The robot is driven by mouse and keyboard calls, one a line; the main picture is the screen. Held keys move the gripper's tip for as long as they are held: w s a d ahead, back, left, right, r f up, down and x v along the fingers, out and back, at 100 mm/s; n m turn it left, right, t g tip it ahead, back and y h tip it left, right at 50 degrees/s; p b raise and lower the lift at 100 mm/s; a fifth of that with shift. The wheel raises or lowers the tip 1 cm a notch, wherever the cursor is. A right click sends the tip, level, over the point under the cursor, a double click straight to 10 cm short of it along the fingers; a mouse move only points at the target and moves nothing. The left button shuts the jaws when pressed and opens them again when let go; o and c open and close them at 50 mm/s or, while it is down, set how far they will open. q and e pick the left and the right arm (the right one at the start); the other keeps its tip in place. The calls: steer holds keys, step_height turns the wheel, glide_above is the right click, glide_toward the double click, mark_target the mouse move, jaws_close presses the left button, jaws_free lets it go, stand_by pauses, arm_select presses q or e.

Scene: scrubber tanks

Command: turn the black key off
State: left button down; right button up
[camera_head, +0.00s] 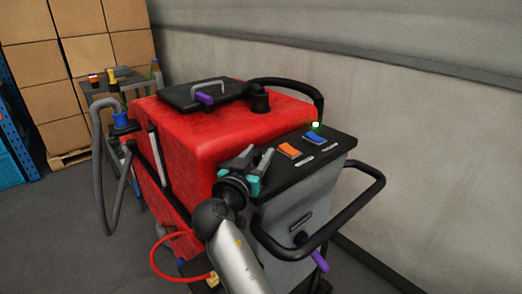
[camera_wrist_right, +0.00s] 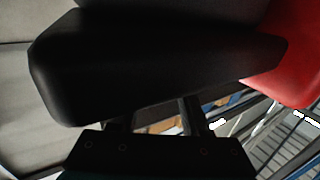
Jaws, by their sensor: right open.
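The red and grey scrubber (camera_head: 225,135) has a black control panel (camera_head: 335,142) on its grey rear end. No black key can be made out in either view; my right gripper covers part of the panel's left side. My right gripper (camera_head: 259,153) is open with nothing seen between its fingers, at the left end of the panel beside the red body. In the right wrist view its fingers (camera_wrist_right: 155,116) point at a large black block, probably the panel's edge, which fills much of that view. Whether they touch it cannot be told. My left gripper is not in view.
The panel carries an orange switch (camera_head: 290,150), a blue switch (camera_head: 315,138) and a small green light (camera_head: 315,125). A black handlebar (camera_head: 362,205) loops around the grey rear end. A purple lever (camera_head: 318,260) sticks out below it. Cardboard boxes (camera_head: 85,50) stand at the back left.

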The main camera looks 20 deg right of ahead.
steer(key=shift+a, duration=0.1)
jaws_close()
stand_by(0.5)
